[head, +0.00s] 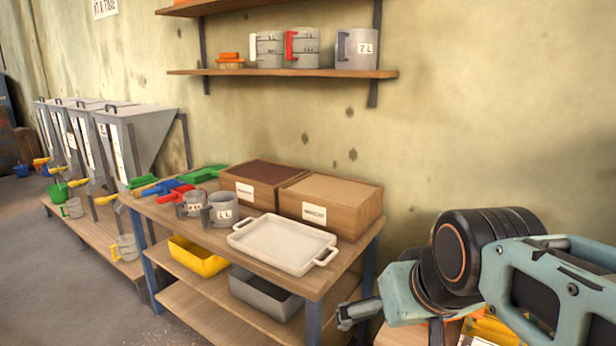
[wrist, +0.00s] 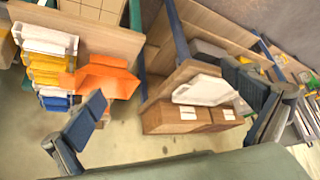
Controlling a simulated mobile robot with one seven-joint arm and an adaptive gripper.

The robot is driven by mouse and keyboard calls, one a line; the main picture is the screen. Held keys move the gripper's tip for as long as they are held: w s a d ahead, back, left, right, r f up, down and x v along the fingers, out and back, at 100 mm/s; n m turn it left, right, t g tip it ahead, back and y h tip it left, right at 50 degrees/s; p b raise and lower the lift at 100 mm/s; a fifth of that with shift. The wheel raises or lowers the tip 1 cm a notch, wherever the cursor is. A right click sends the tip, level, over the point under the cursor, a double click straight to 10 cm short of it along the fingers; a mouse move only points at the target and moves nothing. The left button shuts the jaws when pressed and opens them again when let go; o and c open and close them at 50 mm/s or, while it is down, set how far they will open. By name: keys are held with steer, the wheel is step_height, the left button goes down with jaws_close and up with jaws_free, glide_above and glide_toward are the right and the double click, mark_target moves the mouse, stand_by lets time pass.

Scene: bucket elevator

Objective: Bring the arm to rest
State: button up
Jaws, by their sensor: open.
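My gripper (head: 356,312) is at the lower right of the head view, in front of the wooden bench's right end. My pale teal and black arm reaches in from the right edge. In the wrist view my gripper (wrist: 166,86) shows its two dark fingers spread wide apart, with nothing between them. It appears to hang in free air, touching nothing that I can make out. The fingers look small and partly turned away in the head view.
The wooden bench (head: 313,282) carries a white tray (head: 285,243), two filled wooden boxes (head: 330,190), grey jugs and scoops. A wall shelf (head: 290,73) holds measuring jugs. Grey hoppers (head: 140,140) stand left. In the wrist view an orange item (wrist: 105,78) lies beside stacked boxes.

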steer(key=s+d+f+m+g, duration=0.1)
steer(key=s+f, duration=0.2)
steer(key=s, duration=0.3)
step_height(320, 180, up, 19)
steer(key=p, duration=1.9)
steer(key=shift+s, duration=0.35)
steer(key=shift+c, duration=0.4)
